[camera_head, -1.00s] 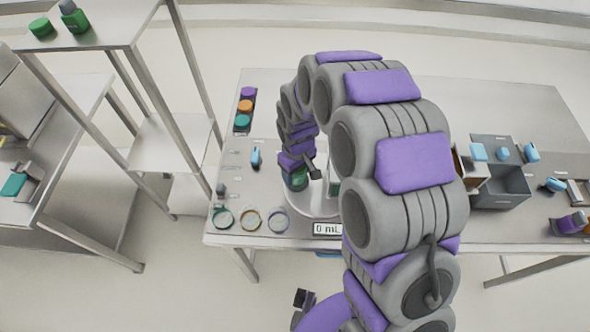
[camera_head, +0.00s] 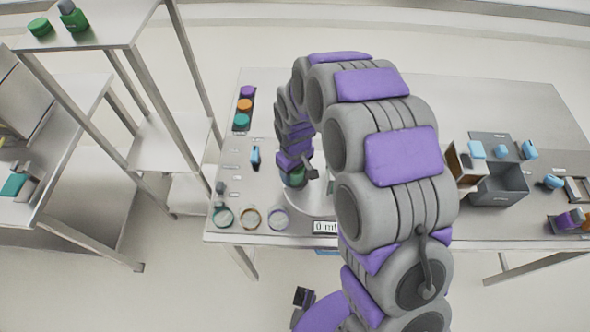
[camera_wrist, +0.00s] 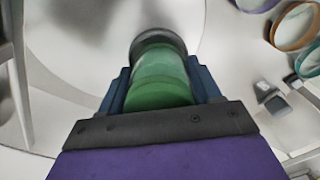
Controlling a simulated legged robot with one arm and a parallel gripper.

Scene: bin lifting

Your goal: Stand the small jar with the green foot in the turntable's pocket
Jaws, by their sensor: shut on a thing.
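My gripper (camera_head: 297,169) is shut on the small jar (camera_head: 296,180), over the pale round turntable (camera_head: 301,205). In the wrist view my gripper (camera_wrist: 163,84) has its blue fingers on both sides of the jar (camera_wrist: 160,75). The jar has a green end nearer the gripper, a clear greenish body and a dark rim at the far end. The turntable's pale surface also shows in the wrist view (camera_wrist: 70,45). I cannot tell whether the jar touches the turntable. The pocket is not visible; my arm and the jar hide part of the turntable.
Several coloured rings (camera_head: 250,218) lie at the table's front left. A rack of coloured lids (camera_head: 243,106) stands behind them. A display (camera_head: 325,227) sits at the turntable's front. A grey bin (camera_head: 500,186) stands to the right. Shelving (camera_head: 160,140) is close on the left.

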